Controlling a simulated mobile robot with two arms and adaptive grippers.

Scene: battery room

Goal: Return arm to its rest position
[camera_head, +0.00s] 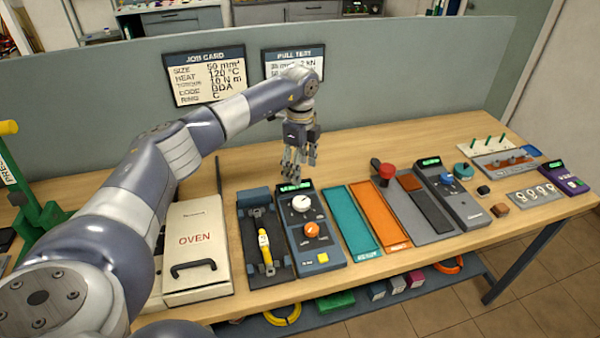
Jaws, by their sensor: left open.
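My left arm comes in from the left and reaches over the wooden workbench (400,146). My left gripper (299,160) points down above the back of the bench, just behind the dark control box (318,246) with a white and an orange knob. Its fingers are open and nothing shows between them. They look to be just above or behind the box's green display; the exact gap cannot be told. My right gripper is not in view.
A white oven box (197,240) stands left of a dark fixture (248,237) holding a yellow tool. Teal (346,222) and orange (380,218) trays lie right of the control box. A grey partition (420,75) with two cards stands behind. A green press (35,205) is at far left.

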